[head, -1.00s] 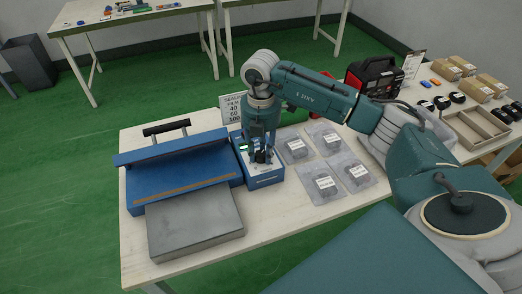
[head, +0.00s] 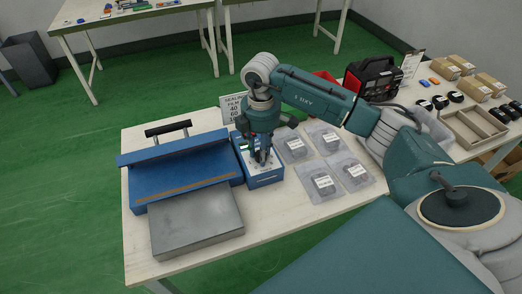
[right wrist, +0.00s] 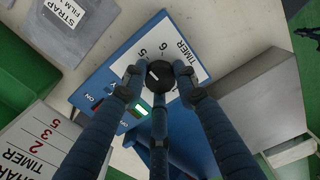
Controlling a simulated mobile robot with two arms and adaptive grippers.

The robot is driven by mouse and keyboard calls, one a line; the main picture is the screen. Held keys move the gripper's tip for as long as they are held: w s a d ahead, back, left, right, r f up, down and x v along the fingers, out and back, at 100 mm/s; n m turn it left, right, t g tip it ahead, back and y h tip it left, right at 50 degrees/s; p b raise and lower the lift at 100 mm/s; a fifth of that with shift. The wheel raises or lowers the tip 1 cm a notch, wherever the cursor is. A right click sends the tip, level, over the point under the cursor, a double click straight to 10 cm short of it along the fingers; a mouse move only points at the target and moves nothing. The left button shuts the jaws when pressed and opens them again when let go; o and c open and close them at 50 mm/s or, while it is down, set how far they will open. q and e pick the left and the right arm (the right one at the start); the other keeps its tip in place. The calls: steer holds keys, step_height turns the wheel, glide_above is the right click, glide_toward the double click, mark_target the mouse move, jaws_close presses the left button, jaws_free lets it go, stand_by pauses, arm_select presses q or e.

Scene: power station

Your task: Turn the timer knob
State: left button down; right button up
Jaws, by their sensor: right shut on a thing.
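The timer knob (right wrist: 160,76) is a round black knob on the white TIMER panel (right wrist: 186,52) of the blue sealer control box (head: 264,180). The digits 5 and 6 show beside the knob in the right wrist view. My right gripper (right wrist: 158,80) has its three blue fingers closed around the knob, pointing down onto the panel. In the head view the right gripper (head: 262,158) stands over the box and its fingers hide the knob. The knob's pointer mark cannot be made out. My left gripper is not in view.
The blue sealer (head: 185,170) with its grey metal plate (head: 197,222) stands left of the box. Several grey bags (head: 323,183) lie to the right. A sign (head: 231,106) stands behind. The table's front strip is clear.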

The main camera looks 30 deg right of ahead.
steer(key=shift+r, duration=0.1)
stand_by(0.4)
steer(key=o, duration=1.1)
steer(key=shift+o, duration=0.2)
step_height(320, 180, up, 12)
